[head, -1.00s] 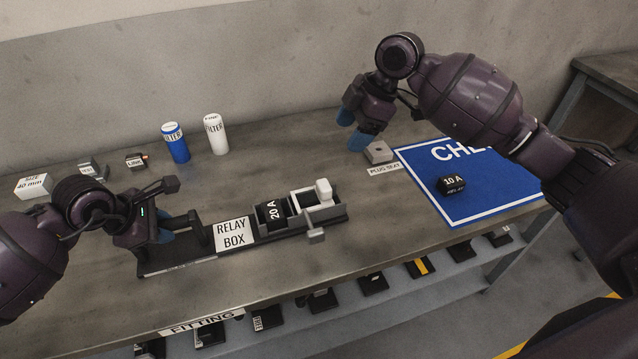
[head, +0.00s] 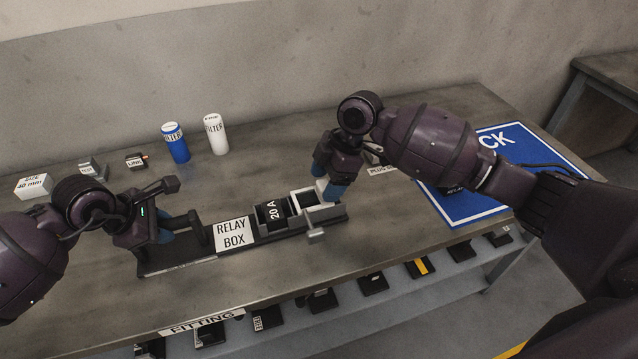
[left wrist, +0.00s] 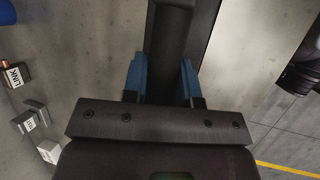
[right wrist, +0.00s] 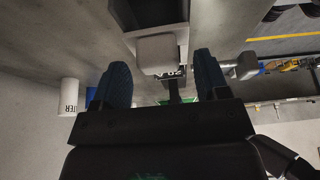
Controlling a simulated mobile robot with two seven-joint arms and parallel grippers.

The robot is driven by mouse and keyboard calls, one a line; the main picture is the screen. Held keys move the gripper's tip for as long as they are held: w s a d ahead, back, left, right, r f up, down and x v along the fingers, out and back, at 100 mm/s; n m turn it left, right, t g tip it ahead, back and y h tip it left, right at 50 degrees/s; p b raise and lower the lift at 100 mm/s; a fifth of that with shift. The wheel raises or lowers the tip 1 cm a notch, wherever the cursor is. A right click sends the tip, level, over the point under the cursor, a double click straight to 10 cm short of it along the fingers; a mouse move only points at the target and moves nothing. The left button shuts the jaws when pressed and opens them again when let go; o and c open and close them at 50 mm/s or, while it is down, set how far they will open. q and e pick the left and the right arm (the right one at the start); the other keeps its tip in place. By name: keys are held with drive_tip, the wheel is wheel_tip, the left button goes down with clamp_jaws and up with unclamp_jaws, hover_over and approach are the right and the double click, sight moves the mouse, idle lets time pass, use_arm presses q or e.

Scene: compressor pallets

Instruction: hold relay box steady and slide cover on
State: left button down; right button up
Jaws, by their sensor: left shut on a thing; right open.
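The relay box (head: 233,236) is a long dark tray with a white label, lying along the table's front. A black relay marked 20 A (head: 272,214) sits in it. To its right is a light grey frame with a pale block, apparently the cover (head: 316,212); a grey tab sticks out in front. My left gripper (head: 182,232) is shut on the dark bar at the box's left end (left wrist: 170,50). My right gripper (head: 334,186) is open above the pale block, which shows between its fingers in the right wrist view (right wrist: 157,53). The fingers partly hide the block in the head view.
A blue filter (head: 176,143) and a white filter (head: 215,134) stand at the back. Small labelled parts, including a link (head: 136,161), lie at the back left. A blue check mat (head: 480,205) lies at the right, partly behind my right arm. A lower shelf holds several dark parts.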

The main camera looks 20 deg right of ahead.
sight(277, 209)
drive_tip(key=shift+x, duration=0.85)
drive_tip(key=shift+c, duration=0.3)
clamp_jaws()
drive_tip(key=a, duration=0.9)
drive_tip(key=shift+s, duration=0.15)
drive_tip(key=shift+o, duration=0.3)
unclamp_jaws()
drive_tip(key=shift+a, duration=0.1)
